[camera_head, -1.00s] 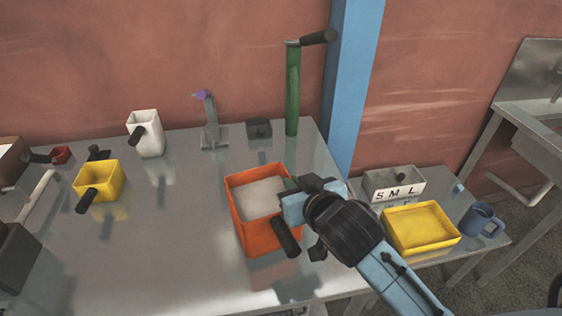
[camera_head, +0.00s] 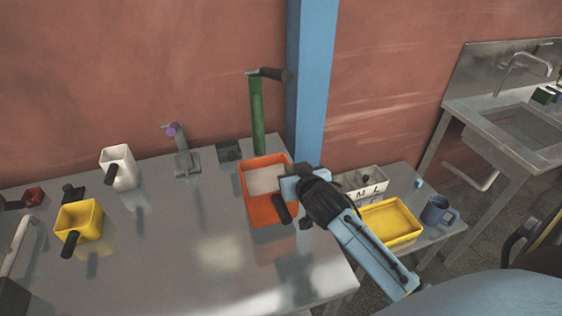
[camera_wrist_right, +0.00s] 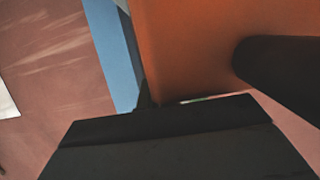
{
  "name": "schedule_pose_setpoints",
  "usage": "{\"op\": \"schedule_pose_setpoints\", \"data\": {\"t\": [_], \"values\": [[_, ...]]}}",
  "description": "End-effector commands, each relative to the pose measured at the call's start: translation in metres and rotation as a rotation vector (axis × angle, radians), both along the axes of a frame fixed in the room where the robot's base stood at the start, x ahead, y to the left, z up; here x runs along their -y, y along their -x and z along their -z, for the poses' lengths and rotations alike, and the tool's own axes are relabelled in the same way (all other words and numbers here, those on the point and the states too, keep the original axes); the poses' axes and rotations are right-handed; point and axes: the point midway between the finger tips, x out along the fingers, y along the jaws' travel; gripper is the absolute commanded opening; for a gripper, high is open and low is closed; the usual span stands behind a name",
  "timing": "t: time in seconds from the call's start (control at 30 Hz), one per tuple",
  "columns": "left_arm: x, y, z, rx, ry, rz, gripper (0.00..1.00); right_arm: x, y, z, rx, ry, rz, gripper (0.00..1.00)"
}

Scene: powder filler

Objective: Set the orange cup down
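The orange cup (camera_head: 271,214) is a square open box with pale powder inside and a dark handle (camera_head: 281,208) on its near side. It is at the middle of the head view, seemingly above the metal table (camera_head: 170,250). My right gripper (camera_head: 291,187) is at the cup's right wall and appears shut on it; its fingertips are hidden. In the right wrist view the orange wall (camera_wrist_right: 195,50) fills the upper right, close to my dark gripper, with the dark handle (camera_wrist_right: 280,70) beside it.
A green post (camera_head: 257,115) with a dark crank stands just behind the cup. A yellow cup (camera_head: 80,220) and white cup (camera_head: 119,167) stand left. A yellow tray (camera_head: 392,222) and blue mug (camera_head: 438,211) are on the lower right table. The table's front middle is clear.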

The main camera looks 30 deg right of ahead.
Motion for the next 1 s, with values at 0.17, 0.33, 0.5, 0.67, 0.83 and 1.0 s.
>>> {"op": "schedule_pose_setpoints", "data": {"t": [0.17, 0.33, 0.5, 0.67, 0.83, 1.0], "values": [[0.0, 0.004, -0.005, -0.007, -0.001, 0.0, 0.36, 0.011, -0.047, -0.003, 0.004, 0.001, 0.0, 0.0], [0.0, 0.011, -0.006, -0.017, -0.001, 0.001, 0.36, 0.017, -0.071, -0.002, 0.003, 0.001, 0.0, 0.0], [0.0, 0.012, -0.006, -0.019, -0.001, 0.001, 0.36, 0.018, -0.077, 0.005, -0.002, 0.0, 0.0, 0.0], [0.0, 0.012, -0.006, -0.019, -0.001, 0.001, 0.36, 0.018, -0.077, 0.028, -0.003, -0.002, -0.001, 0.0], [-0.001, 0.012, -0.006, -0.019, -0.001, 0.001, 0.36, 0.018, -0.077, 0.035, 0.001, -0.001, -0.001, 0.0], [-0.001, 0.012, -0.006, -0.019, -0.001, 0.001, 0.36, 0.018, -0.076, 0.035, 0.001, -0.001, -0.001, 0.0]]}}
